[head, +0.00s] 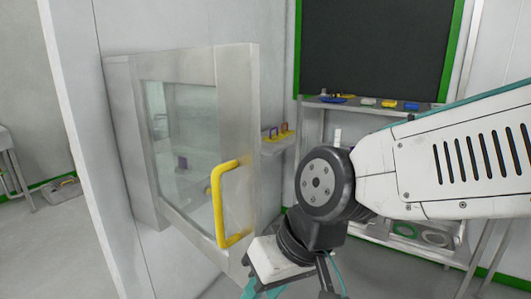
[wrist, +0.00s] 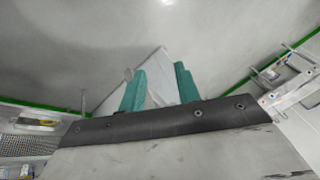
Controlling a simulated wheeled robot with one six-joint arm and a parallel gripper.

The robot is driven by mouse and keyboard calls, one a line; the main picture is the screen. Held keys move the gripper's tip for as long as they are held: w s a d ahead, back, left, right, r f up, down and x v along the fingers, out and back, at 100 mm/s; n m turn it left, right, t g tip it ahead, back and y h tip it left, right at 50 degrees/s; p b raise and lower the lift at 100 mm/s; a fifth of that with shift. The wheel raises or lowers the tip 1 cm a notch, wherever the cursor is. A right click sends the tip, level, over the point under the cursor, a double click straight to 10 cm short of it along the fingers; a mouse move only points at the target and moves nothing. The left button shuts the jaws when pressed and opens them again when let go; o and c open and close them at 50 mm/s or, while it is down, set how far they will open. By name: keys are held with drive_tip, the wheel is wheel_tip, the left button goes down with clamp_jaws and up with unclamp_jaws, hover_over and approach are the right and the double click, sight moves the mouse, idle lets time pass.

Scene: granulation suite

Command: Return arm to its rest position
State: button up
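My arm reaches in from the right of the head view and bends downward at a dark round joint. My gripper (wrist: 160,80) shows two teal fingers in the wrist view, spread apart with no held object visible between them. In the head view only part of the gripper shows at the bottom edge, its fingertips cut off. It is below and in front of the yellow handle (head: 216,205) of a glass-paned metal door (head: 236,110). I see no contact between gripper and handle.
A dark board (head: 375,45) with a green frame hangs at the back. Below it, a shelf (head: 345,104) holds small coloured items, partly hidden by my arm. A small ledge (head: 280,146) with yellow items is behind the door. Grey floor (head: 75,250) is clear at the lower left.

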drive_tip(key=s+d+r+m+h, duration=0.1)
drive_tip(key=s+d+m+h, duration=0.1)
drive_tip(key=d, duration=1.1)
drive_tip(key=s+d+m+h, duration=0.2)
drive_tip(key=s+d+m, duration=0.1)
drive_tip(key=d, duration=1)
drive_tip(key=shift+s+d+r+m+h, duration=0.3)
drive_tip(key=shift+d+r+m+h, duration=0.1)
drive_tip(key=shift+m, duration=0.2)
